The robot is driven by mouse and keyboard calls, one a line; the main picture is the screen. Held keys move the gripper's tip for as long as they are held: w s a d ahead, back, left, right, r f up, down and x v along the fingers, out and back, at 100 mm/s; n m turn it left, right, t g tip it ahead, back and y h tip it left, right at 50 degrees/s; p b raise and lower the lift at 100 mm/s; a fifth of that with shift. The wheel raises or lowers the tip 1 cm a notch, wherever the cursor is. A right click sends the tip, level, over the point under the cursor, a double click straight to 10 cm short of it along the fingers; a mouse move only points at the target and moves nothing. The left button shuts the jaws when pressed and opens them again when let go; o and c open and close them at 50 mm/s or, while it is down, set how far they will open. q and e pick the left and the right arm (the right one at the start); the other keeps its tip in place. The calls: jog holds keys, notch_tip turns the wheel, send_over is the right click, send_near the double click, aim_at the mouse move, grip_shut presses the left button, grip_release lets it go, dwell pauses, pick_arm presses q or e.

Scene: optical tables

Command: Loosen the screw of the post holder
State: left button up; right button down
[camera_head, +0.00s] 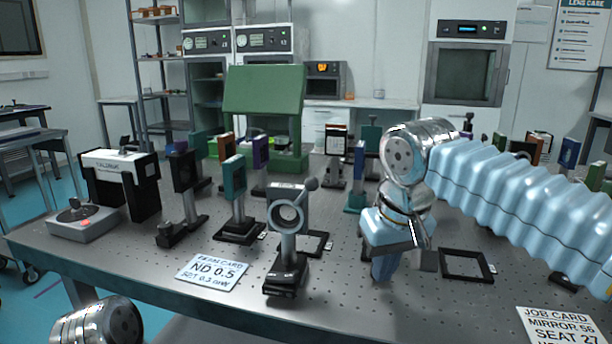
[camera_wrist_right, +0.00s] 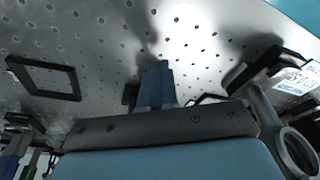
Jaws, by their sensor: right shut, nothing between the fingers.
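A grey ring mount (camera_head: 287,212) stands upright on a post in a dark post holder (camera_head: 287,272) near the front middle of the table. A small round knob (camera_head: 311,184) sticks out at its upper right. The holder's screw is too small to make out. My right gripper (camera_head: 384,268) points down to the right of the mount, apart from it. Its blue fingertips (camera_wrist_right: 155,85) are shut and empty in the right wrist view, where a grey ring (camera_wrist_right: 300,152) shows at the lower right. My left gripper is out of view.
A black square frame (camera_head: 466,264) lies right of my right gripper. The ND 0.5 card (camera_head: 212,272) lies left of the mount, and a job card (camera_head: 556,326) at front right. Several posts with coloured plates, such as a teal one (camera_head: 234,178), stand behind.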

jog(key=shift+w+r, duration=0.1)
jog(key=shift+r, duration=0.1)
jog(key=shift+s+r, duration=0.1)
jog(key=shift+s, duration=0.25)
notch_tip(320, 180, up, 6)
jog(key=shift+f, duration=0.2)
jog(key=f+b, duration=0.1)
jog(key=d+f+b, duration=0.1)
jog(key=f+b, duration=0.1)
jog(key=w+d+f+b, duration=0.1)
jog(key=f, duration=0.1)
jog(key=shift+w+d+f, duration=0.1)
jog(key=shift+d, duration=0.05)
jog(key=shift+f+b, duration=0.5)
